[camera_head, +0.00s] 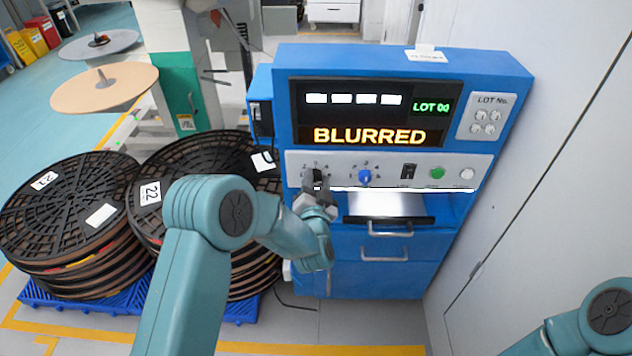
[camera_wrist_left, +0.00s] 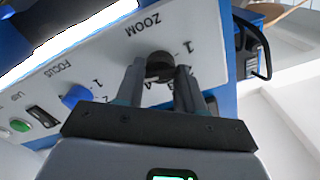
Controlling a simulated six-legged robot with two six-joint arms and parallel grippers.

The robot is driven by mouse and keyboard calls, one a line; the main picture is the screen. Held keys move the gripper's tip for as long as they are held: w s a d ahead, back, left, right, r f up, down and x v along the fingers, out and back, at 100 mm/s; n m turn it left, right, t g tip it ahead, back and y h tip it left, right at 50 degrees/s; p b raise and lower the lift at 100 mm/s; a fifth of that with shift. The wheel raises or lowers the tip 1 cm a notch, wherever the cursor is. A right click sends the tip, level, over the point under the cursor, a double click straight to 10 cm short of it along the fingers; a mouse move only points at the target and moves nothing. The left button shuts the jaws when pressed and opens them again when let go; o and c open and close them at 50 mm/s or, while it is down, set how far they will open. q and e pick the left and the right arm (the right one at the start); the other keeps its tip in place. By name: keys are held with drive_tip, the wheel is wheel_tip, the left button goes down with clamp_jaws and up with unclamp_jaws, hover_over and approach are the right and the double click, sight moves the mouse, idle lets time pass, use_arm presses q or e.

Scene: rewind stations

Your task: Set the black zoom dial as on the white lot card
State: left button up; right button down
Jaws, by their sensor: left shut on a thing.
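The black zoom dial (camera_wrist_left: 160,66) sits on the white front panel under the word ZOOM, with numbers printed around it. My left gripper (camera_wrist_left: 160,80) is shut on it, one finger on each side. In the head view the dial (camera_head: 318,175) shows just above the left gripper (camera_head: 318,190). I cannot read the dial's setting. The white lot card (camera_head: 427,55) lies on top of the blue machine; its writing is too small to read. My right arm shows at the bottom right of the head view, but its gripper is out of view.
A blue focus dial (camera_head: 364,177) sits right of the zoom dial, then a black switch (camera_head: 408,171), a green button (camera_head: 437,173) and a white button (camera_head: 467,174). The display (camera_head: 370,135) reads BLURRED and LOT 00. Stacked black reels (camera_head: 70,215) stand at left.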

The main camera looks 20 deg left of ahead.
use_arm(q)
drive_tip(key=o, duration=1)
drive_tip(key=b+v, duration=0.1)
drive_tip(key=v, duration=1.5)
drive_tip(key=shift+s+b, duration=0.15)
drive_tip(key=shift+b, duration=0.15)
